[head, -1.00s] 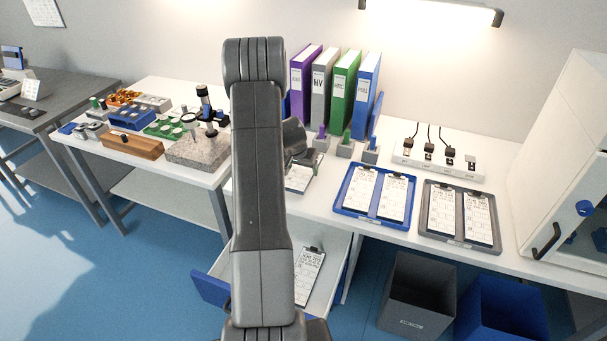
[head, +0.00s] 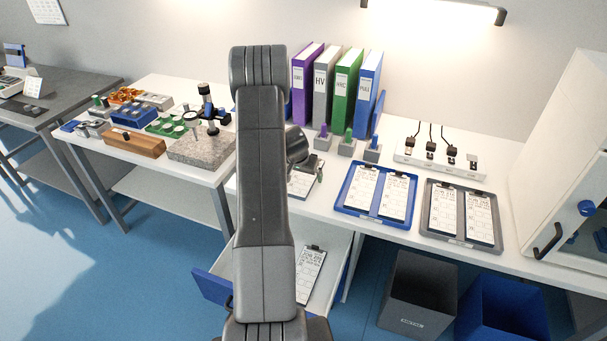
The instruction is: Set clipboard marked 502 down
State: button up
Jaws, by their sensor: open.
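A clipboard (head: 302,186) with a white sheet lies at the front of the white table, just right of my arm. Its left part is hidden by the arm, and its number cannot be read. My gripper (head: 317,173) shows only in part behind my arm, at the clipboard's upper right edge. It is open; whether it still touches the clipboard cannot be told. Another clipboard (head: 311,272) lies in the open drawer below, partly covered by my arm. Its number is not readable either.
A blue tray (head: 374,217) and a grey tray (head: 459,241), each with two clipboards, lie to the right. Binders (head: 345,92) and small stamp-like holders (head: 346,146) stand behind. The open drawer (head: 212,287) juts out below; bins (head: 418,293) stand under the table.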

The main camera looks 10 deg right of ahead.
jog(key=shift+r, duration=0.1)
jog(key=shift+r+p, duration=0.15)
jog(key=shift+p, duration=0.15)
jog(key=b+v, duration=0.2)
jog(key=v, duration=0.9)
jog(key=shift+r, duration=0.4)
jog(key=shift+s+a, duration=0.1)
dwell(0.5)
